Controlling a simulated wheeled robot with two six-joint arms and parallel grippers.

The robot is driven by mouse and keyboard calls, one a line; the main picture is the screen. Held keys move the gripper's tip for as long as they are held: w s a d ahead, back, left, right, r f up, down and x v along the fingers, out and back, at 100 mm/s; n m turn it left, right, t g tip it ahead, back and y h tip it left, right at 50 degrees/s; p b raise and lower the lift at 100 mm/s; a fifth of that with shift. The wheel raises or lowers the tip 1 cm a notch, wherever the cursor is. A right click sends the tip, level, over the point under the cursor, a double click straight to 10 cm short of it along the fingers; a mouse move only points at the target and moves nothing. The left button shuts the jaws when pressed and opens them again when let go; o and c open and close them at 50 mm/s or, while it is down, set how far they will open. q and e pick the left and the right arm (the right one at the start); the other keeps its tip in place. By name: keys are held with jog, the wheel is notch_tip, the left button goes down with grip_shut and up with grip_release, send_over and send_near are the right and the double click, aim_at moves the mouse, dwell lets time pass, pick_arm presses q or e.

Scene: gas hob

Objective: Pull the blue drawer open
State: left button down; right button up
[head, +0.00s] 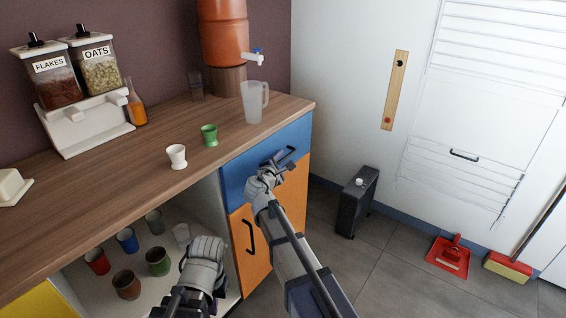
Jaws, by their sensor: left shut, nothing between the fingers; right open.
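The blue drawer (238,172) is at the top of the cabinet's right end, under the wooden worktop. Its front looks flush with the orange door below. Its dark bar handle (291,152) is partly hidden by my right gripper (284,164). My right gripper is open and right at the handle. I cannot tell whether the handle lies between its fingers or whether they touch. My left gripper (205,265) is low in front of the open shelf, away from the drawer. It is shut and empty, its fingertips mostly hidden by its wrist.
The orange door (277,220) has a black handle (250,236). Several cups stand on the open shelf at lower left. A white cup (176,156), a green cup (209,135) and a clear jug (253,102) stand on the worktop (105,185). A dark case (358,203) stands on the floor to the right.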

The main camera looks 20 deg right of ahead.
jog(key=shift+w+d+f, duration=0.15)
jog(key=shift+w+d, duration=0.1)
jog(key=shift+w, duration=0.15)
grip_shut()
jog(key=shift+s, duration=0.1)
dwell(1.1)
